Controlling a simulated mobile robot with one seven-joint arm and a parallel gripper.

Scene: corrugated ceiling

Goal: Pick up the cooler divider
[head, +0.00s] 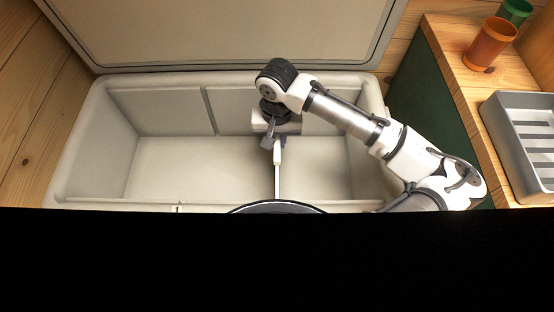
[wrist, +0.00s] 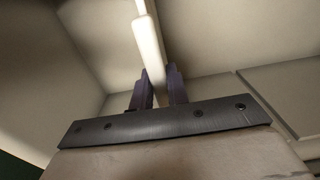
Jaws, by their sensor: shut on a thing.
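The cooler divider (head: 277,178) shows as a thin pale bar or edge inside the open cooler (head: 88,150). It runs from my gripper (head: 277,145) toward the cooler's near wall. In the wrist view the divider (wrist: 149,45) is a pale strip passing between the two dark fingers of my gripper (wrist: 158,88). The fingers are shut on it. My gripper is inside the cooler's opening, right of its middle. The divider's far part is hidden by my gripper and wrist, and I cannot tell whether its lower edge touches the cooler floor.
The cooler's lid (head: 230,30) stands open at the back. A wooden-topped counter (head: 450,45) is at the right with an orange cup (head: 490,45), a green cup (head: 516,11) and a grey tray (head: 497,125). The left half of the cooler is empty.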

